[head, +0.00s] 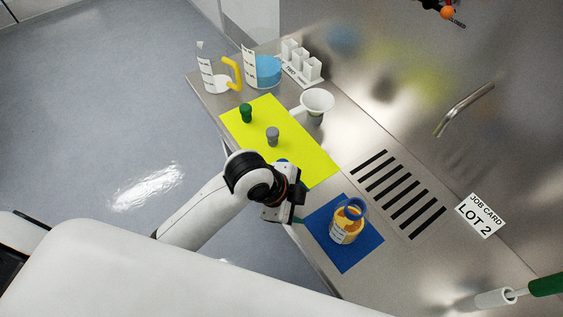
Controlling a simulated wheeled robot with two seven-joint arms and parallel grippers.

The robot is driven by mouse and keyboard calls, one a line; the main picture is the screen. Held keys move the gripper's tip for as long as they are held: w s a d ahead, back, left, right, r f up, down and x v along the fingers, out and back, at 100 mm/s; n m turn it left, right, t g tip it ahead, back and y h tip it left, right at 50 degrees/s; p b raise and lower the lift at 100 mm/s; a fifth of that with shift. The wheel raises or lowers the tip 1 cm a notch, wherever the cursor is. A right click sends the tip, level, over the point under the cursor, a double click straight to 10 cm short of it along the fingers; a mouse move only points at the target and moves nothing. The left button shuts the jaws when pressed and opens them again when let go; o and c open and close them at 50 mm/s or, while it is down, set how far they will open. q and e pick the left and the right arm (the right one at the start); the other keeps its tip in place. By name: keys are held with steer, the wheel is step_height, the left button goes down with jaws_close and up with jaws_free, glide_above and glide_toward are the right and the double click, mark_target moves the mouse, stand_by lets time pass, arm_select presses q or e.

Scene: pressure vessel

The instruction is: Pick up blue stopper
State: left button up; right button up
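A small patch of blue (283,162) shows at the lower part of the yellow mat, just behind my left wrist. It looks like the top of the blue stopper; the rest is hidden by my arm. My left gripper (299,204) hangs over the near counter edge, between the yellow mat (310,163) and the blue mat (367,251). Its fingers are dark and seen from above, so their opening is unclear. A green stopper (246,112) and a grey stopper (272,136) stand on the yellow mat. My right gripper is out of view.
A bottle of orange liquid (346,224) stands on the blue mat, close right of my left gripper. A funnel (317,101), beakers (264,72) and a tube rack (301,65) stand farther back. A slotted drain (398,192) and job card (481,215) lie right.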

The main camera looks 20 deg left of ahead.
arm_select(q)
steer(key=w+a+r+m+g+y, duration=0.25)
steer(key=w+r+m, duration=0.25)
steer(key=m, duration=0.6)
steer(key=w+a+r+m+g+y, duration=0.15)
steer(key=w+a+r+m, duration=0.3)
steer(key=m, duration=0.65)
steer(key=shift+t+y, duration=0.3)
steer(key=f, duration=0.2)
steer(key=f+p, duration=0.1)
steer(key=f, duration=0.1)
steer(key=f+p, duration=0.1)
steer(key=f, duration=0.1)
steer(key=shift+w+d+f, duration=0.2)
steer(key=shift+d+f, duration=0.1)
step_height(320, 180, down, 4)
steer(key=shift+s+a+f+p, duration=0.1)
steer(key=shift+s+p, duration=0.05)
steer(key=shift+p, duration=0.85)
steer(key=shift+f, duration=0.6)
steer(key=c, duration=1.1)
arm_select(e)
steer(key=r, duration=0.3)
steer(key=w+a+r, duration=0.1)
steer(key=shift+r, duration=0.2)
